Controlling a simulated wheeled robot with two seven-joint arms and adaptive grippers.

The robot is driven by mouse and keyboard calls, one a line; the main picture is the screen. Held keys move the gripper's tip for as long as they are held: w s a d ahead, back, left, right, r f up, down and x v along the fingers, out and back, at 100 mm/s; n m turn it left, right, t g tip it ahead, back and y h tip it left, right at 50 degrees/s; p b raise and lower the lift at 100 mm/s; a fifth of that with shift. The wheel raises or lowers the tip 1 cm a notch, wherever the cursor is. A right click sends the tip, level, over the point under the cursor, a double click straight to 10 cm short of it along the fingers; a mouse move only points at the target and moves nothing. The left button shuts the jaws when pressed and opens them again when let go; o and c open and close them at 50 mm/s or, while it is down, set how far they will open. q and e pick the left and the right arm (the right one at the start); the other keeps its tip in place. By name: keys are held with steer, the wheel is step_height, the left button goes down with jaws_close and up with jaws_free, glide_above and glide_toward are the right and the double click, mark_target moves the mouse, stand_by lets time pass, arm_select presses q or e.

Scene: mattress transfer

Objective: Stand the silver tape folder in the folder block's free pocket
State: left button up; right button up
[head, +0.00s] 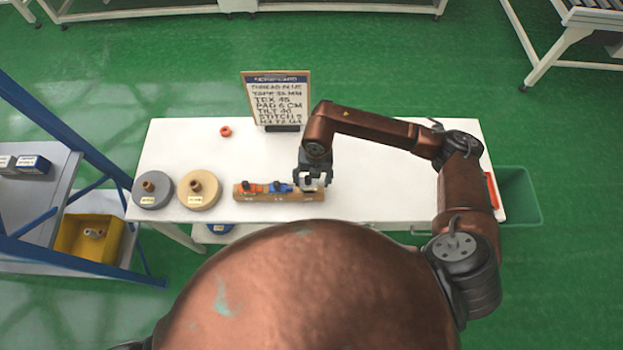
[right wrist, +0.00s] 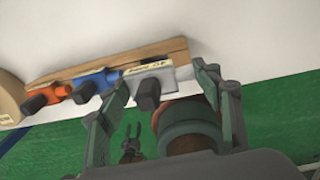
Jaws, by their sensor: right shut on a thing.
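The wooden folder block (head: 278,197) lies near the front edge of the white table. An orange folder (head: 249,187) and a blue folder (head: 280,188) stand in its left and middle places. My right gripper (head: 312,184) is over the block's right end, shut on the silver tape folder (right wrist: 152,80). In the right wrist view the silver folder, with its dark grip and pale label, lines up beside the blue folder at the block (right wrist: 140,53). The fingers hide its lower sides, so I cannot tell whether it is fully seated. My left gripper is not in view.
A grey reel (head: 152,202) and a tan reel (head: 198,202) lie left of the block. The table (head: 390,190) is clear right of the block.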

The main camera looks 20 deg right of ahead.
mark_target(312, 186)
steer(key=shift+f+b, duration=1.3)
steer(key=shift+f, duration=0.85)
steer(key=o, duration=1.7)
steer(key=shift+o, duration=0.2)
steer(key=shift+r, duration=0.1)
steer(key=r, duration=1.2)
steer(key=shift+d, duration=0.35)
steer(key=shift+f, duration=0.1)
